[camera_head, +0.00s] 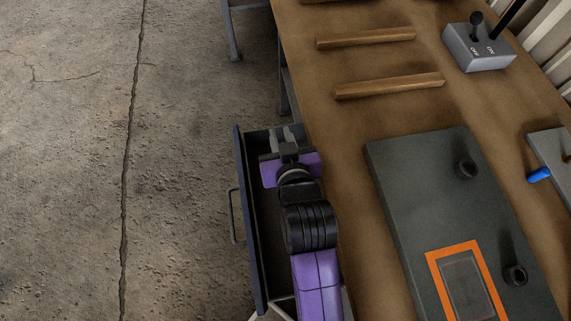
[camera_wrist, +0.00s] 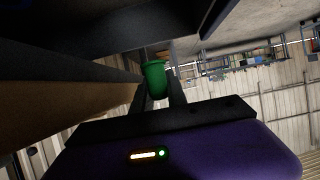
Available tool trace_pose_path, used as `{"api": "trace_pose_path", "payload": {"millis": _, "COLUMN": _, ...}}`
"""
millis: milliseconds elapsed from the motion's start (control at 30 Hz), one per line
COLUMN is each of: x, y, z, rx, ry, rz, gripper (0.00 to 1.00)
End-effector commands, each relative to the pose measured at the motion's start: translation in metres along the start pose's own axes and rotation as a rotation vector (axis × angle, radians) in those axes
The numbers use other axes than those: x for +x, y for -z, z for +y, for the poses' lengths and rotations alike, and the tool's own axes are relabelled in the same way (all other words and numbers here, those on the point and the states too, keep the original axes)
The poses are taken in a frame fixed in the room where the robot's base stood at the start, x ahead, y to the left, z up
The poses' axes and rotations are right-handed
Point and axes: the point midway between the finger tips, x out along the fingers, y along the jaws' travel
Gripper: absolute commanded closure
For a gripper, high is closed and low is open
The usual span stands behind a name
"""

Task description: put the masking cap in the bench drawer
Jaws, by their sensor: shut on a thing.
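The masking cap (camera_wrist: 154,80) is a small green cup-like piece, seen in the wrist view between the two dark fingers of my gripper (camera_wrist: 157,88). My gripper is shut on it. In the head view my gripper (camera_head: 288,136) is over the far end of the bench drawer, and the cap cannot be made out there. The bench drawer (camera_head: 247,215) is dark blue, pulled out from the bench's left side, with a bar handle on its front. My arm covers much of its inside; the visible floor strip looks empty.
The wooden bench top (camera_head: 345,150) lies right of the drawer. Bare concrete floor lies left of the drawer.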

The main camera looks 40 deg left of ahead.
Motion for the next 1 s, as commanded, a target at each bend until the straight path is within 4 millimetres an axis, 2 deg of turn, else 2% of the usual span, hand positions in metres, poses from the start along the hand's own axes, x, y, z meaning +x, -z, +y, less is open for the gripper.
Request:
{"api": "trace_pose_path", "payload": {"millis": 33, "x": 0.006, "y": -0.015, "z": -0.001, "rx": 0.000, "ry": 0.001, "rz": -0.004, "gripper": 1.00}}
{"api": "trace_pose_path", "payload": {"millis": 200, "x": 0.025, "y": -0.052, "z": 0.000, "rx": -0.001, "ry": 0.000, "rz": -0.005, "gripper": 1.00}}
{"api": "trace_pose_path", "payload": {"millis": 400, "x": 0.042, "y": -0.086, "z": 0.000, "rx": 0.000, "ry": 0.000, "rz": -0.002, "gripper": 1.00}}
{"api": "trace_pose_path", "payload": {"millis": 633, "x": 0.049, "y": -0.102, "z": 0.000, "rx": 0.000, "ry": 0.001, "rz": -0.001, "gripper": 1.00}}
{"api": "trace_pose_path", "payload": {"millis": 833, "x": 0.061, "y": -0.127, "z": 0.000, "rx": -0.002, "ry": 0.001, "rz": -0.002, "gripper": 1.00}}
{"api": "trace_pose_path", "payload": {"millis": 1000, "x": 0.064, "y": -0.132, "z": 0.000, "rx": 0.000, "ry": 0.000, "rz": 0.001, "gripper": 1.00}}
